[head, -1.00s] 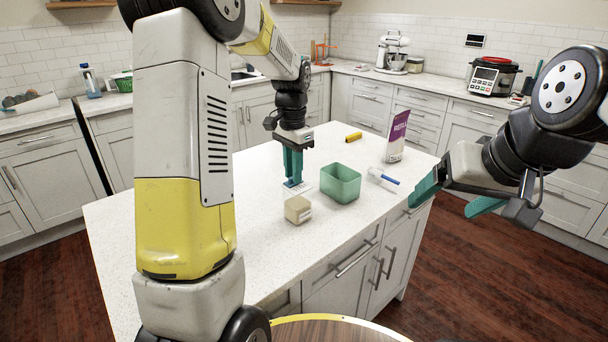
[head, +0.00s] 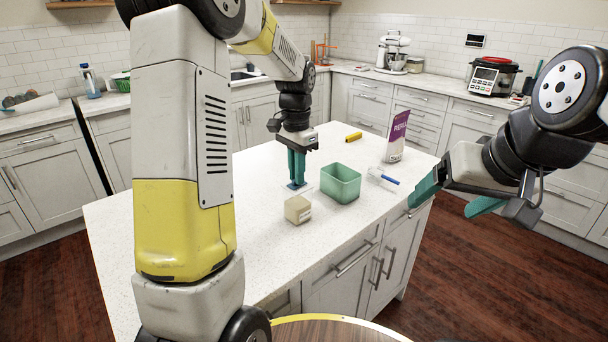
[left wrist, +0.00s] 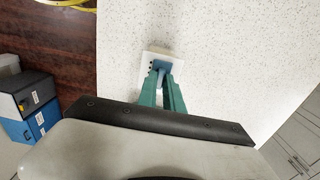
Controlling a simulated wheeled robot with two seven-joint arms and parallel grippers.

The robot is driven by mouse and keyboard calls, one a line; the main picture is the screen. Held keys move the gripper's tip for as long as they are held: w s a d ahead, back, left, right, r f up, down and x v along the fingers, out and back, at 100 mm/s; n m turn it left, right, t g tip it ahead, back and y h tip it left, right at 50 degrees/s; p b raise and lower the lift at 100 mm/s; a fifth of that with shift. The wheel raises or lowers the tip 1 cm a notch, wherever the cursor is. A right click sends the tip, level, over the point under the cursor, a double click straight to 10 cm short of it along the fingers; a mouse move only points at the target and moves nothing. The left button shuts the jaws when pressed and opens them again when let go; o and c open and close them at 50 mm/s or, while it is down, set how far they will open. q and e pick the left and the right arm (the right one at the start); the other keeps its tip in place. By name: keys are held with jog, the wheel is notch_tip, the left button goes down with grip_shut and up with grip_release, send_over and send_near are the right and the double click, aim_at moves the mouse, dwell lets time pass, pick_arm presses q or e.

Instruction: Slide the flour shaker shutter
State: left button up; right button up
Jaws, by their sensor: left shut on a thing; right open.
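My right gripper (head: 448,204) is open and empty, off the counter's right front edge.
A beige block (head: 298,209) and an open green bin (head: 341,183) stand close in front and to the right. The counter's left (head: 150,230) is clear.

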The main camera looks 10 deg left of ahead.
aim_at(302, 188)
pick_arm(q)
jog(key=shift+s+d, duration=0.6)
jog(key=shift+d, duration=0.2)
jog(key=o, duration=0.5)
jog(key=shift+o, duration=0.2)
jog(key=shift+r, duration=0.1)
notch_tip(302, 188, up, 7)
dwell(0.7)
